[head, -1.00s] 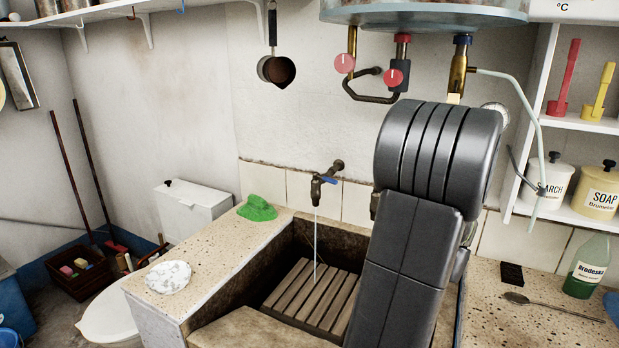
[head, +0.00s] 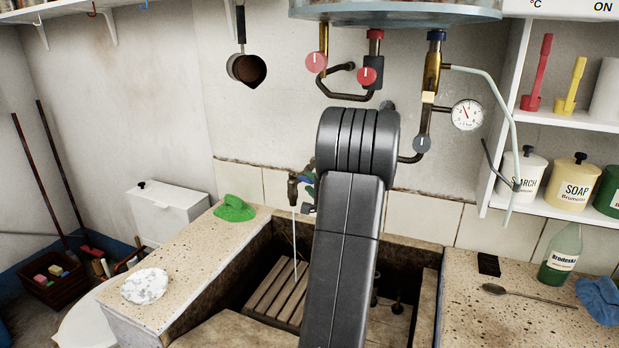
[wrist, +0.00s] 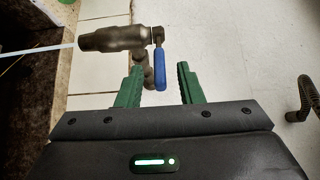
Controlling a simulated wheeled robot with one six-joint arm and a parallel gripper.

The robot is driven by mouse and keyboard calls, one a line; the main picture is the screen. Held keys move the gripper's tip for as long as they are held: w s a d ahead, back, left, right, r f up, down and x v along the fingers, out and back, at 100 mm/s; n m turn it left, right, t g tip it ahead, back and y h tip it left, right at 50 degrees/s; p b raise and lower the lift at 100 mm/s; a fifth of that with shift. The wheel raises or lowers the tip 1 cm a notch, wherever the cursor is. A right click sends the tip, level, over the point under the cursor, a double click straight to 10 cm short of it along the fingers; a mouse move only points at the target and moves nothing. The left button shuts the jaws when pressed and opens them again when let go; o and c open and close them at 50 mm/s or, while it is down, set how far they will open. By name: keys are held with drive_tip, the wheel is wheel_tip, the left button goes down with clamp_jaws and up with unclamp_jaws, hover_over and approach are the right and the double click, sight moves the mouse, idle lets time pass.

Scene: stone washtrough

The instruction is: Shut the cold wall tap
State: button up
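The cold wall tap (head: 293,190) is a dark brass tap on the tiles above the stone trough (head: 190,285), and a thin stream of water (head: 294,235) runs from it. In the wrist view the tap body (wrist: 112,40) lies sideways, with its blue lever (wrist: 160,69) pointing down the picture toward my gripper (wrist: 159,88). My gripper has green fingers spread apart with nothing held. The lever's end lies just ahead of and between the fingertips, with no contact visible. In the head view my arm hides most of my gripper, beside the tap.
A wooden slatted rack (head: 277,290) lies in the trough. A green cloth (head: 234,208) and a white dish (head: 145,286) sit on the left ledge. Pipes and red-knobbed valves (head: 367,77) hang under the heater (head: 395,10) above. A spring-like fitting (wrist: 306,98) shows at the wrist view's right.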

drive_tip(key=shift+x, duration=1.5)
drive_tip(key=shift+d, duration=0.1)
clamp_jaws()
drive_tip(key=n+g+y+b, duration=0.1)
drive_tip(key=y+b, duration=0.1)
drive_tip(key=w+d+n+g+y+b, duration=0.1)
drive_tip(key=n+g+y, duration=0.1)
drive_tip(key=shift+w+n+b, duration=0.25)
drive_tip(key=shift+n+b, duration=0.05)
drive_tip(key=shift+b, duration=0.1)
